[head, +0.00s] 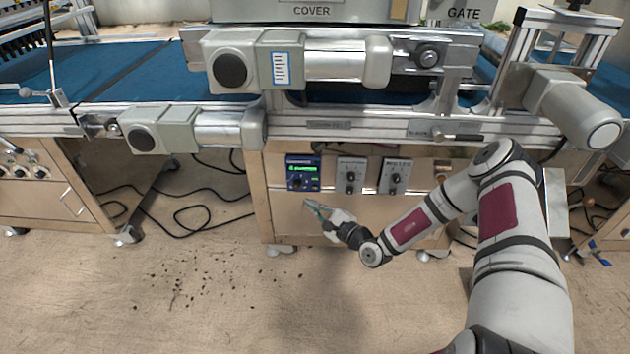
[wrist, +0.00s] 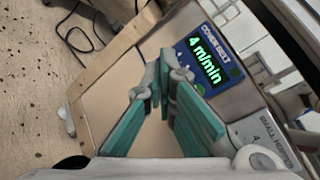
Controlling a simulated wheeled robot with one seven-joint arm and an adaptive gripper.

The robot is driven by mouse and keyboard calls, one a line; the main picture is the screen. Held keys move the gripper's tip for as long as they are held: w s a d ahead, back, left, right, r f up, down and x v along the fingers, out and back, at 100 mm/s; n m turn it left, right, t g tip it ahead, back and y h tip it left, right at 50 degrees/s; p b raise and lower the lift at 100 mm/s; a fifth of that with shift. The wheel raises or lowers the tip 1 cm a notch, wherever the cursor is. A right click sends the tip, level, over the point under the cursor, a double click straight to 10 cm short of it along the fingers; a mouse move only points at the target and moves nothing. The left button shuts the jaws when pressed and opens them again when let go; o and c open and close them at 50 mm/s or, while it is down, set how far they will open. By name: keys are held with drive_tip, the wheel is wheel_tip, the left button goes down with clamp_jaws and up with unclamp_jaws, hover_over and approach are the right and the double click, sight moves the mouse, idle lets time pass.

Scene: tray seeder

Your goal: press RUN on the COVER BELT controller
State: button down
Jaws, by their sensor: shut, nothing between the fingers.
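The COVER BELT controller (head: 303,173) is a blue box on the wooden cabinet front, left of two grey controllers. In the wrist view the blue controller (wrist: 207,58) is tilted, with its name on top and a lit green display (wrist: 205,60) reading 4 m/min. I cannot make out the RUN lettering; the fingers hide part of the box's lower area. My gripper (head: 310,204) is shut and empty, with teal fingers, just below the blue controller in the head view. In the wrist view my gripper (wrist: 163,72) overlaps the controller's near edge; I cannot tell if it touches.
Two grey controllers with knobs, the nearer one (head: 351,175) and the farther one (head: 395,175), sit to the right. A conveyor with motor housings (head: 330,66) juts out above. Black cables (head: 195,210) lie on the floor at left. Open floor lies in front.

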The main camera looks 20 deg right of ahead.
sight(315, 178)
drive_tip(key=shift+w+d+b, duration=0.45)
drive_tip(key=shift+w+b, duration=0.45)
drive_tip(key=shift+w, duration=0.5)
drive_tip(key=shift+w+d+b, duration=0.4)
drive_tip(key=shift+w+b, duration=0.5)
drive_tip(key=shift+w, duration=0.5)
drive_tip(key=shift+w+d+b, duration=0.45)
drive_tip(key=shift+w+b, duration=0.45)
drive_tip(key=shift+w, duration=0.5)
drive_tip(key=shift+w+d, duration=0.15)
drive_tip(key=shift+w, duration=0.25)
